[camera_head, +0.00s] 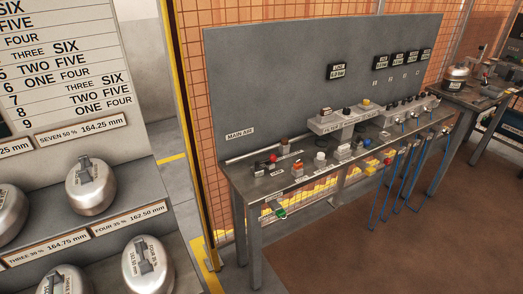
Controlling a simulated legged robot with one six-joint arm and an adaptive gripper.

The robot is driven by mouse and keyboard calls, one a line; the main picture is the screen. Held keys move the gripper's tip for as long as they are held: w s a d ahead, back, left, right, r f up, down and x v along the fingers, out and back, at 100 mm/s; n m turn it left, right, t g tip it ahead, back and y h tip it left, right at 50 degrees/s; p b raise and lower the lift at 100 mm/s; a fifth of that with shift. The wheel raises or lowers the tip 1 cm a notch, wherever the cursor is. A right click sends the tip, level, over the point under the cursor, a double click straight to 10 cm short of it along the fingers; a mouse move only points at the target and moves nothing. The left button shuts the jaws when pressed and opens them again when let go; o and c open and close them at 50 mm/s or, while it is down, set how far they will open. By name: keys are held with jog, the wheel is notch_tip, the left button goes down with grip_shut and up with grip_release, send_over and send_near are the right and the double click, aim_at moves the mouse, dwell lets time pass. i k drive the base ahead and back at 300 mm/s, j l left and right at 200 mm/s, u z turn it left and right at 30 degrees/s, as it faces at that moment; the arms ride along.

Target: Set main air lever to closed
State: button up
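A grey metal bench (237,180) with a tall grey back panel (265,80) stands right of the middle. A "MAIN AIR" label (240,134) is on the panel's lower left. Below and right of it, near the bench's left end, is a small lever with a red knob (272,159). It appears to be the main air lever, but its exact position is too small to tell. My gripper is not in view, so its opening and any contact with the lever cannot be seen.
Rounded metal weights (92,187) stand on a stepped rack at the left, under a sign board (65,60). A yellow-edged post (186,130) stands between rack and bench. Blue hoses (398,170) hang from the bench's right side. Brown floor (370,255) before the bench is clear.

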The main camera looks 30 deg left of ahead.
aim_at(272, 158)
jog(key=i+j+u, duration=0.15)
jog(key=i+u, duration=0.5)
jog(key=u, duration=0.2)
jog(key=i+u, duration=0.4)
jog(key=i+j+u, duration=0.15)
jog(key=i, duration=0.3)
jog(key=i+j+u, duration=0.15)
jog(key=i, duration=0.3)
